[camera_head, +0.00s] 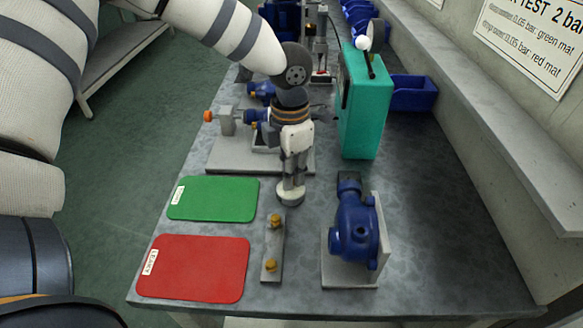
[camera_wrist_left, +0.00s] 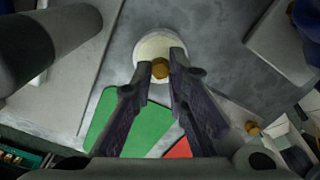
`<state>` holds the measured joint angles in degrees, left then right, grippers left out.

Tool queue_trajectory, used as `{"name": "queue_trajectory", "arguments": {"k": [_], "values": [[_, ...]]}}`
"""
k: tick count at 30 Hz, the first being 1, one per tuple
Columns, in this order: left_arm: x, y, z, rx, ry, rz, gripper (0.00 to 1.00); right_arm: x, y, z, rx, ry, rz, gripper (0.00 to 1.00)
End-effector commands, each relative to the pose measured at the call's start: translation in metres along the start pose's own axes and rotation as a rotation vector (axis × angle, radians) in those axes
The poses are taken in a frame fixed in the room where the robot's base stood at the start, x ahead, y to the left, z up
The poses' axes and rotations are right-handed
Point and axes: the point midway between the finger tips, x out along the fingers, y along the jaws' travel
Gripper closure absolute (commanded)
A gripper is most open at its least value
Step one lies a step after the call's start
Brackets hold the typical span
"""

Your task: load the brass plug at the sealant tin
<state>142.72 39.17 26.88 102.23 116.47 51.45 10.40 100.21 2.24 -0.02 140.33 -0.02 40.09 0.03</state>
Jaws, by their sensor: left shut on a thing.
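The sealant tin (camera_head: 291,198) is a small round cream-white pot on the grey bench, right of the green mat. It also shows in the left wrist view (camera_wrist_left: 146,46). My left gripper (camera_head: 291,184) points down directly over the tin. Its fingers are shut on a brass plug (camera_wrist_left: 160,68), which shows between the fingertips in the left wrist view, in front of the tin's pale top. I cannot tell whether the plug touches the tin's contents. In the head view the fingers hide the plug. My right gripper is not in view.
A grey strip (camera_head: 272,247) with two brass plugs stands near the tin. A blue pump (camera_head: 356,228) on a grey bracket is to its right. Green (camera_head: 214,199) and red (camera_head: 194,268) mats lie left. A teal box (camera_head: 366,105) and blue bin (camera_head: 413,94) stand behind.

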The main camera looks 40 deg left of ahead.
Motion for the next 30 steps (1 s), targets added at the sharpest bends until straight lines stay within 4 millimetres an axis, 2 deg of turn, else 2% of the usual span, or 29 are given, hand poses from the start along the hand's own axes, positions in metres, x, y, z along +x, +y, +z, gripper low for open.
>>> {"name": "queue_trajectory", "arguments": {"k": [30], "values": [[0.0057,0.0001,0.0,-0.001,0.0,0.0,1.0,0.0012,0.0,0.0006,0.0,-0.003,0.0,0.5]]}}
